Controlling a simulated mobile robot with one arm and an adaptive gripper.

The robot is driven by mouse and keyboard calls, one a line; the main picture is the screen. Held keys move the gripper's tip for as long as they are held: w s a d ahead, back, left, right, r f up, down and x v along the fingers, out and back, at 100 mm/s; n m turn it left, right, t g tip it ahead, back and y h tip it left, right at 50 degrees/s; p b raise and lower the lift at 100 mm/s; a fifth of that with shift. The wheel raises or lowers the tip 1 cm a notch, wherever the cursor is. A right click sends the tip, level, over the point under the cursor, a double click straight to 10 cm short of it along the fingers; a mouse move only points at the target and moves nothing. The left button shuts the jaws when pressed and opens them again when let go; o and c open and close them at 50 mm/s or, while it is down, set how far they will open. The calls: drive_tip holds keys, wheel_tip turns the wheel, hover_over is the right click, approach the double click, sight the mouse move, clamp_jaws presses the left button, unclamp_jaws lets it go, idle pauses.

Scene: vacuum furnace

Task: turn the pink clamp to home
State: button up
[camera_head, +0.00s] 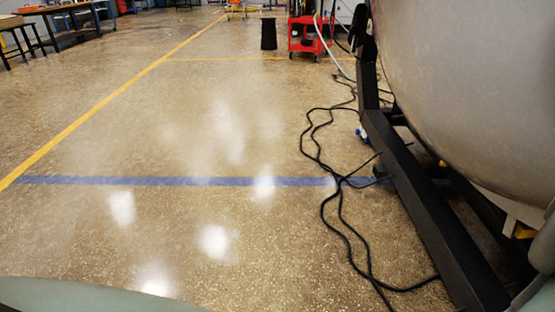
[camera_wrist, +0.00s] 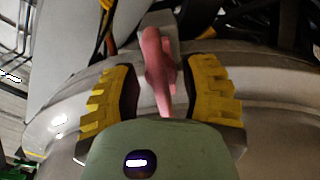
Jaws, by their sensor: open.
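The pink clamp (camera_wrist: 157,65) shows in the wrist view, upper middle, as a narrow pink handle against a grey block and the grey metal flange (camera_wrist: 270,75). My gripper (camera_wrist: 161,85) has two yellow ridged fingers spread wide, one on each side of the clamp. The clamp lies between them in the picture, with a gap on both sides, and I see no contact. The head view shows neither the clamp nor my gripper's fingers.
In the head view, the large grey furnace vessel (camera_head: 470,90) stands at the right on a black frame (camera_head: 425,215). Black cables (camera_head: 335,210) lie on the floor beside it. A red cart (camera_head: 308,35) stands at the back. The floor at left and middle is open.

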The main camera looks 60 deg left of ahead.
drive_tip(key=v, duration=1.2)
drive_tip(key=shift+w, duration=0.1)
